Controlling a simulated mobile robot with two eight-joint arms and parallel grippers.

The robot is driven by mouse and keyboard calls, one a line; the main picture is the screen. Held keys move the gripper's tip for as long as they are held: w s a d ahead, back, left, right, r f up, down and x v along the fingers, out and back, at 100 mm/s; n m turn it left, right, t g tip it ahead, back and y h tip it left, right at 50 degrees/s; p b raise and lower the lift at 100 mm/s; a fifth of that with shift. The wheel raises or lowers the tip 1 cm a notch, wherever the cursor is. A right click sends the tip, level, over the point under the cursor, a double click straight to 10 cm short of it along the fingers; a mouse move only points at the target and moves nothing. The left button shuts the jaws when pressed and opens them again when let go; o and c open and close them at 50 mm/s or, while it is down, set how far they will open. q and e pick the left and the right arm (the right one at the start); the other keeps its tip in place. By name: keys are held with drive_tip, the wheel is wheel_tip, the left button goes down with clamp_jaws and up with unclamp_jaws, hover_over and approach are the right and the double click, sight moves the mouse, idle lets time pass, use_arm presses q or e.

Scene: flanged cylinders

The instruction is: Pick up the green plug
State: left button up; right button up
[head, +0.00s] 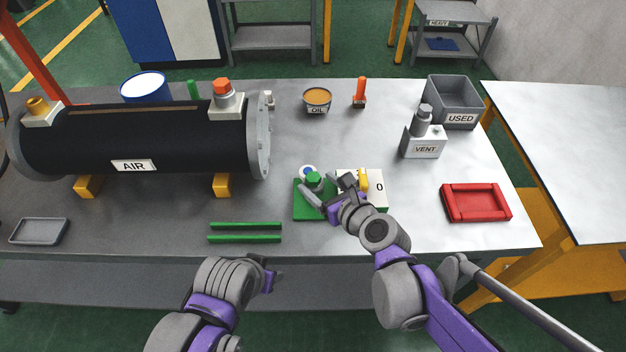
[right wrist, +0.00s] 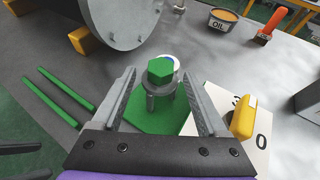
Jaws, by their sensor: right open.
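The green plug (head: 314,179) has a green hexagonal head and a grey body. It stands upright on a green mat (head: 304,212). In the right wrist view the plug (right wrist: 161,72) sits between the two fingers of my right gripper (right wrist: 161,95), with a visible gap on each side. My right gripper (head: 328,191) is open and empty, at the plug from the right. The plug's lower end is partly hidden. My left gripper (head: 268,278) is in front of the table's near edge, away from the plug; its fingers are too unclear to read.
A white block marked 0 with a yellow handle (head: 363,181) stands just right of the plug. The black AIR cylinder (head: 150,135) fills the left. Two green bars (head: 245,232) lie in front. A red tray (head: 476,203) and VENT block (head: 422,146) are to the right.

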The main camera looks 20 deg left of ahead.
sight(309, 175)
drive_tip(key=shift+r+x, duration=0.15)
drive_tip(key=shift+x, duration=1.2)
drive_tip(key=shift+r+x, duration=0.1)
drive_tip(key=shift+x, duration=1.25)
drive_tip(key=shift+c, duration=0.3)
clamp_jaws()
